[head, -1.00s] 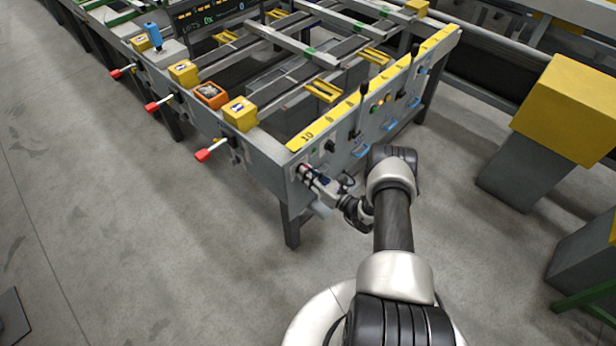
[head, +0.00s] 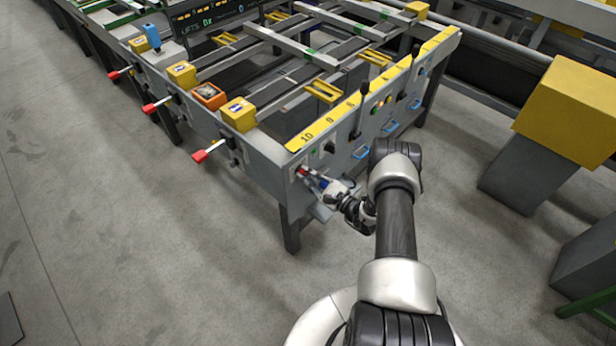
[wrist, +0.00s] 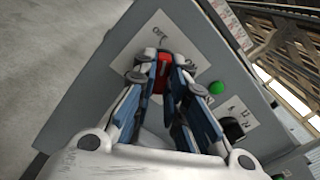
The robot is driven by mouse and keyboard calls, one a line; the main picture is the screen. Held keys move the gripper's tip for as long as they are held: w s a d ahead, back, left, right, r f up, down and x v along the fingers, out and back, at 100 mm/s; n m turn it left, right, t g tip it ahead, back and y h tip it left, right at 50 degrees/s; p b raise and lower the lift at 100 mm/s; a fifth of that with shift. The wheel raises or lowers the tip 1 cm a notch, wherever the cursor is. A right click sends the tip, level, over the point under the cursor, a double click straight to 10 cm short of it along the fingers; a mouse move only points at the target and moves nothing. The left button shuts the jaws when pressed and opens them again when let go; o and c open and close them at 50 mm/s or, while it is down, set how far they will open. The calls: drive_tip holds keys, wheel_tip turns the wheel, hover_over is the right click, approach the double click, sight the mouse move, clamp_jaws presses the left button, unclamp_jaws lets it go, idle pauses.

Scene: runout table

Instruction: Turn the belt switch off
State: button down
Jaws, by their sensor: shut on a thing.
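The red switch handle (wrist: 163,68) sits on a white label plate (wrist: 150,50) on the grey end panel of the runout table. "OFF" is printed on the plate above the handle. My gripper (wrist: 163,76) is shut on the red handle, one fingertip on each side, and the fingers hide much of the switch. In the head view, my gripper (head: 310,177) reaches the near corner of the table's end panel (head: 345,162). A little red (head: 301,172) shows at its tips. The handle's exact angle is hard to tell.
A green button (wrist: 216,88) and a black knob (wrist: 233,128) sit beside the switch. A black lever (head: 363,92) and blue handles (head: 361,152) are farther along the panel. Red-tipped levers (head: 199,156) stick out on the left side.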

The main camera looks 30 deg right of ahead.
drive_tip(key=shift+n, duration=1.3)
drive_tip(key=c, duration=1.6)
unclamp_jaws()
drive_tip(key=shift+s, duration=0.1)
drive_tip(key=v, duration=1.1)
drive_tip(key=shift+s+d, duration=0.15)
drive_tip(key=shift+s, duration=0.25)
drive_tip(key=shift+r, duration=0.1)
